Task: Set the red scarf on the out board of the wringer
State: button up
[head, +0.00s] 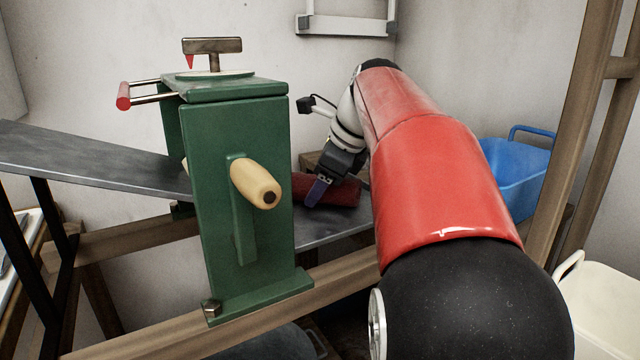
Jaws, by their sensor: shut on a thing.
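The red scarf (342,191) is a dark red roll just right of the wringer, over the wringer's right board (325,231). Its left end is hidden behind the green wringer frame (238,130). My gripper (319,190) reaches down from above, shut on the scarf, with one bluish finger showing across its front. I cannot tell whether the scarf touches the board. The wringer has a cream crank handle (256,185) on its near side. A longer grey left board (90,160) slopes down toward the wringer and is bare. Which board is the out board is not marked.
A red-tipped lever (124,96) sticks out left of the wringer top, and a T-handle (212,46) stands above it. A blue tub (518,175), a white tub (602,300) and a wooden post (575,130) are at right. A wall rack (347,22) hangs behind.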

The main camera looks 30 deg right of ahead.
jog(key=shift+f, duration=0.1)
jog(key=o, duration=1.1)
jog(key=shift+s+r, duration=0.15)
jog(key=shift+r, duration=0.35)
jog(key=p+v, duration=0.2)
jog(key=v, duration=0.9)
jog(key=shift+s+d+r+p, duration=0.1)
jog(key=shift+d+p, duration=0.05)
jog(key=shift+p, duration=0.15)
